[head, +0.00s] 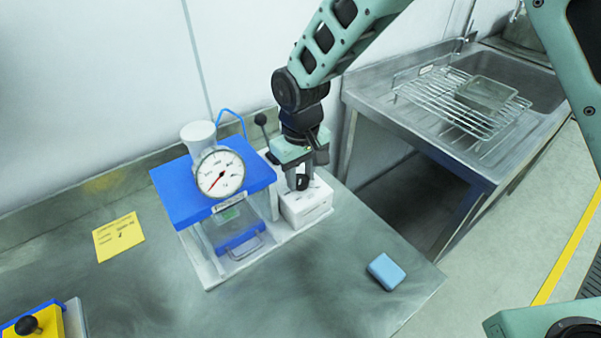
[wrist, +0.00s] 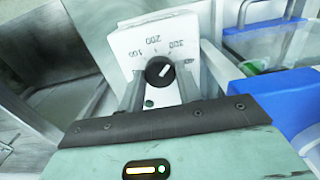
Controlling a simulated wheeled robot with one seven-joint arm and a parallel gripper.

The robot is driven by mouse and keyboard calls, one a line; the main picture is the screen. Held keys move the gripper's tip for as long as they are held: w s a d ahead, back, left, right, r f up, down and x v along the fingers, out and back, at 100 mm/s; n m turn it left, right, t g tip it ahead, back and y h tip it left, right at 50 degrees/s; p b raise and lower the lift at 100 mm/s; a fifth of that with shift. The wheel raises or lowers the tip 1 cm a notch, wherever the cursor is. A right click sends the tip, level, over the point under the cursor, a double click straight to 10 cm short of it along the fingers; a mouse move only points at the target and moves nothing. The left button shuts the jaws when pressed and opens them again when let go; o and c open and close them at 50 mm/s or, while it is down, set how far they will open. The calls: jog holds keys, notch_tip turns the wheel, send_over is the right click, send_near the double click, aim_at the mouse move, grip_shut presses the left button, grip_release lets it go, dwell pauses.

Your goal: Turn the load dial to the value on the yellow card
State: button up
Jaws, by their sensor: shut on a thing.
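The load dial (wrist: 160,72) is a black round knob on the face of a white box (head: 306,203). In the wrist view, printed numbers such as 100 and 200 arc above it. A white mark on the knob points up and right, toward the right-hand numbers; the exact value is unclear. My gripper (head: 301,182) is down at the box, its fingers on either side of the knob, shut on it. The yellow card (head: 118,237) lies flat on the bench at the left in the head view. Its writing is too small to read.
A blue-topped device (head: 170,190) with a round gauge (head: 220,172) stands left of the box. A black-knobbed lever (head: 261,120) rises behind my gripper. A blue sponge (head: 386,271) lies front right. A sink (head: 540,80) with a rack is at right.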

aim_at(301, 179)
jog(key=o, duration=1)
notch_tip(301, 179, up, 18)
jog(key=b, duration=0.2)
jog(key=shift+f, duration=0.25)
jog(key=s+d+f, duration=0.2)
jog(key=s+d, duration=0.2)
jog(key=s, duration=0.4)
jog(key=s+d+f, duration=0.2)
jog(key=s+d, duration=0.2)
jog(key=s, duration=0.4)
jog(key=s+d+f+n, duration=0.1)
jog(key=s+d, duration=0.3)
jog(key=s, duration=0.4)
jog(key=shift+s+f+y, duration=0.15)
jog(key=shift+f+y, duration=0.15)
jog(key=shift+f, duration=0.5)
